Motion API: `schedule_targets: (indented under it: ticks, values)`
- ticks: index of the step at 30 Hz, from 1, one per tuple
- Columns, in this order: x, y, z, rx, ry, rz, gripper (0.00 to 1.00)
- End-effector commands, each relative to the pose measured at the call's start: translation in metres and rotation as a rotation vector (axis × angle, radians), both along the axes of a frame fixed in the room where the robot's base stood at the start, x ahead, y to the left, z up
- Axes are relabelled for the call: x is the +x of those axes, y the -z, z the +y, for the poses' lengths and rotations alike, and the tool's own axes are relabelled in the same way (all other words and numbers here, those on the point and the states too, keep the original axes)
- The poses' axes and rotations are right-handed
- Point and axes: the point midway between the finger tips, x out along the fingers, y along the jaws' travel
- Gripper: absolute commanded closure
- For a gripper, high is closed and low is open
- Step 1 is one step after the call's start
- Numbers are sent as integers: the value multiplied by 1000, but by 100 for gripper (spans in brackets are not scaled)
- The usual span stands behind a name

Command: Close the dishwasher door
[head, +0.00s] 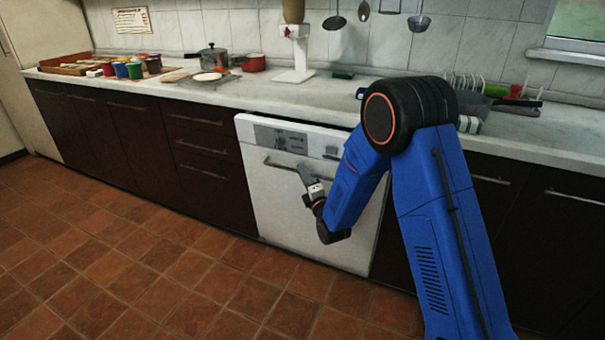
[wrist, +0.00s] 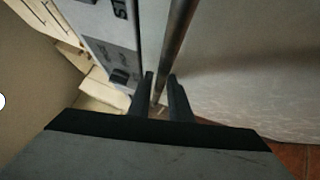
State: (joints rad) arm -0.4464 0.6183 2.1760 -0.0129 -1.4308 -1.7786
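The white dishwasher door (head: 275,212) stands nearly upright under the counter. Its top edge shows and seems to stand slightly out from the cabinet fronts, though the exact gap is hard to judge. A grey control panel (head: 280,139) runs along its top, also seen in the wrist view (wrist: 122,60). My gripper (head: 305,174) is at the bar handle (head: 279,164) on the door's front. In the wrist view, the fingers of my gripper (wrist: 162,85) are close together, one on each side of the handle bar (wrist: 177,38). My arm hides the door's right part.
Dark cabinets and drawers (head: 200,150) flank the dishwasher. The counter (head: 190,88) above holds pots, colored jars, a white stand and a dish rack (head: 465,83). The tiled floor (head: 150,270) in front and to the left is clear.

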Motion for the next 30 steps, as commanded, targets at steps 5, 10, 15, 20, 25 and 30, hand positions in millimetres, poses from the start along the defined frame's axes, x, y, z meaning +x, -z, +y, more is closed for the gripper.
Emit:
schedule_targets:
  ticks: [5,10,15,20,25,30]
  values:
    - [6,-1,3,0,0,0,82]
    - [6,-1,3,0,0,0,82]
    - [6,-2,3,0,0,0,100]
    - [7,-2,3,0,0,0,100]
    - [32,-5,-6,1,3,-1,100]
    - [59,-9,-16,1,1,0,100]
